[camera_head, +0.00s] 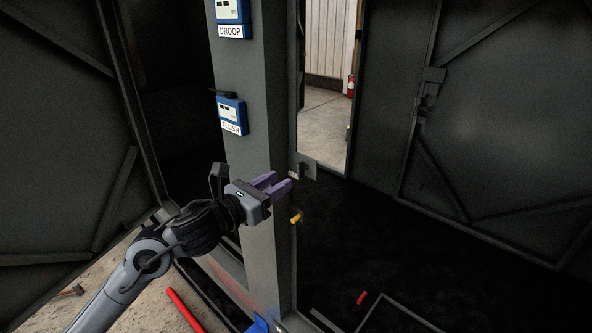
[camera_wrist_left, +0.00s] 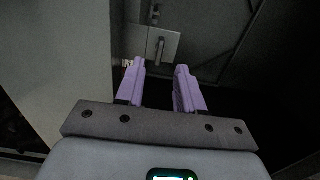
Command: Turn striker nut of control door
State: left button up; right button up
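A metal striker plate (camera_head: 308,166) sits on the edge of the grey post. It shows larger in the left wrist view (camera_wrist_left: 168,43), with an upright pin or bar on it. A small threaded, nut-like piece (camera_wrist_left: 126,63) shows at the plate's lower left, beside the left fingertip; its details are too small to tell. My left gripper (camera_head: 277,183) has purple fingers, stands in front of the post just below and left of the plate, and is open and empty. In the wrist view its fingertips (camera_wrist_left: 160,68) are spread below the plate. My right gripper is not in view.
Blue boxes labelled DROOP (camera_head: 231,12) and FLUSH (camera_head: 233,115) are mounted on the post (camera_head: 262,80). A yellow-orange handle-like piece (camera_head: 296,218) is below the gripper. Dark doors stand on both sides (camera_head: 480,120). A red rod (camera_head: 184,310) lies on the floor.

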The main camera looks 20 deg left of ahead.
aim_at(298, 170)
pick_arm(q)
jog(key=p+x, duration=0.1)
jog(key=x, duration=0.6)
jog(key=shift+w, duration=0.1)
jog(key=shift+c, duration=0.3)
grip_shut()
